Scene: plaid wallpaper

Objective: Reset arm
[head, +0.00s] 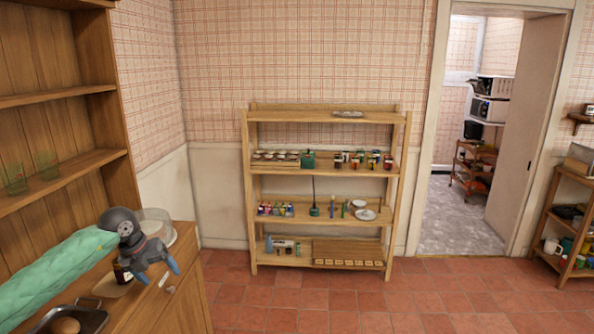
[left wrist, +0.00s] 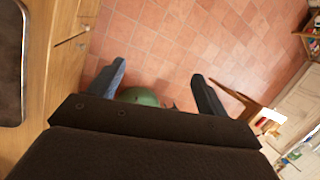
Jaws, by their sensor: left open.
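My left gripper (head: 158,272) is above the front edge of the wooden cabinet top at the lower left of the head view. Its two blue-tipped fingers are apart and point down. In the left wrist view the open fingers (left wrist: 158,74) show the tiled floor between them. A green rounded shape (left wrist: 138,97) is partly seen low between them, and I cannot tell what it is. My left arm comes in over the cabinet from the left. My right gripper is not in view.
The cabinet (head: 185,305) bears a dark jar (head: 122,273), a tray (head: 85,318) and a clear dome (head: 160,225) close to my gripper. A wooden shelf (head: 247,215) with several small items stands against the back wall. The red tiled floor (head: 420,300) is clear.

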